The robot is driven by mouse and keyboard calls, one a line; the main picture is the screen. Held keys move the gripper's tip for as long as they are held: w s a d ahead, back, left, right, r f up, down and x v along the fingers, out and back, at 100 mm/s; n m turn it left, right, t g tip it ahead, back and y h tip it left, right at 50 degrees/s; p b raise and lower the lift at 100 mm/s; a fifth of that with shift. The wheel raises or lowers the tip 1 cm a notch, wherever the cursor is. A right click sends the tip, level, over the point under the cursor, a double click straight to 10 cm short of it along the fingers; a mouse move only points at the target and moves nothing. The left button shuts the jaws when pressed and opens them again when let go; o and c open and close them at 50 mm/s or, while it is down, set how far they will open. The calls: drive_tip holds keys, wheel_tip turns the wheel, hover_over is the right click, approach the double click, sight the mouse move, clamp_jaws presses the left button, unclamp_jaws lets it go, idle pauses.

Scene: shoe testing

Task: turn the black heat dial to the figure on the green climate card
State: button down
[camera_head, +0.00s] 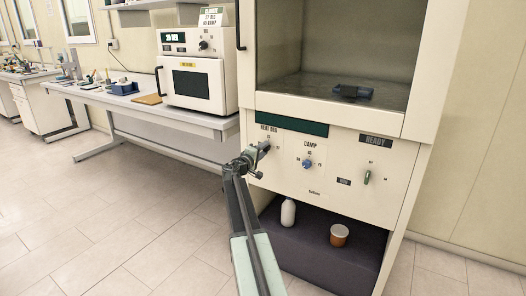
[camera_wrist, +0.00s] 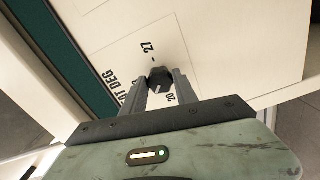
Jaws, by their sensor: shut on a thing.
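The black heat dial (camera_wrist: 160,80) is on the cream cabinet panel, under the heading HEAT DEG. My gripper (camera_wrist: 160,83) is shut on it, one finger on each side. The figures 27 and 20 show on the panel around the dial; I cannot tell where its pointer stands. In the head view my gripper (camera_head: 261,151) is at the panel's left and mostly hides the dial. The green climate card (camera_head: 211,17) stands on top of the white oven; its small print seems to read 27 DEG and 60 DAMP.
A white bottle (camera_head: 288,212) and a brown jar (camera_head: 339,235) stand on the dark shelf below. Open floor lies left.

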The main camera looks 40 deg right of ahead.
drive_tip(key=shift+s+d, duration=0.1)
drive_tip(key=shift+d, duration=0.05)
drive_tip(key=c, duration=0.9)
unclamp_jaws()
drive_tip(key=shift+c, duration=0.2)
drive_tip(key=v, duration=0.7)
drive_tip(key=shift+a, duration=0.4)
